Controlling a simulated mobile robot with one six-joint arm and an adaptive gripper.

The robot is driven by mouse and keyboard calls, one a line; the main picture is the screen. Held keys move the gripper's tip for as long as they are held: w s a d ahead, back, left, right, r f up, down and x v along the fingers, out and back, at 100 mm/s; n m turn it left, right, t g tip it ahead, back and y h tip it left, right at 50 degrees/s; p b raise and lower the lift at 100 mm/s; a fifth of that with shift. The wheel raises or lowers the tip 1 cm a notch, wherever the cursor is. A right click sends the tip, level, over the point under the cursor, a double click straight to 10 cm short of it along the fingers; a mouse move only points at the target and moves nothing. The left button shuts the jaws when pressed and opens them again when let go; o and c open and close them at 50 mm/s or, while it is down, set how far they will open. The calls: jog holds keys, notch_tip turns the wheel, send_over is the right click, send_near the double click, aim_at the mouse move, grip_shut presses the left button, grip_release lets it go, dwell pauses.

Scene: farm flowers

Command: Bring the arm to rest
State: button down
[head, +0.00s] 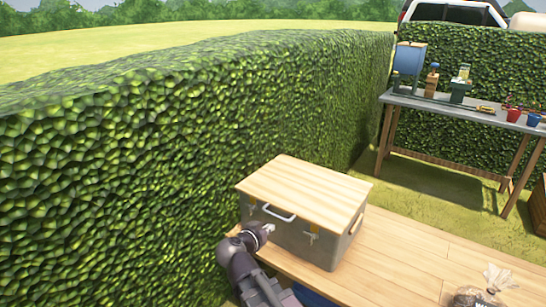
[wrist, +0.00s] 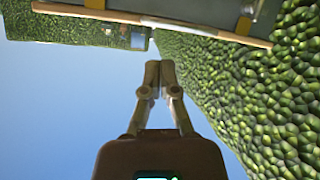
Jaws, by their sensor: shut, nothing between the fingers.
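My gripper (head: 268,228) is at the end of my arm, low in the middle of the head view, in front of a grey box with a wooden lid (head: 305,187). In the head view its tip overlaps the box front near the white handle; I cannot tell if it touches. In the wrist view my gripper (wrist: 159,68) has its fingertips together with nothing between them. The box edge (wrist: 190,29) crosses the top of the wrist view, apart from the fingers in the picture.
The box stands on a wooden table (head: 400,262). A tall hedge (head: 180,130) runs close along the left. A bag (head: 472,297) is at the bottom right. A grey bench (head: 465,107) with pots and tools stands at the back right, with grass between.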

jog(key=s+d+f+n+g+y, duration=0.25)
jog(key=s+d+f+g, duration=0.3)
jog(key=d, duration=0.45)
jog(key=s+d+f+n+g+y, duration=0.1)
jog(key=s+d+f+g+y, duration=0.3)
jog(key=d+f+g, duration=0.4)
notch_tip(320, 180, up, 18)
jog(key=d+t+p, duration=0.1)
jog(key=p, duration=1.5)
jog(key=shift+s+d+t, duration=0.15)
jog(key=shift+t, duration=0.1)
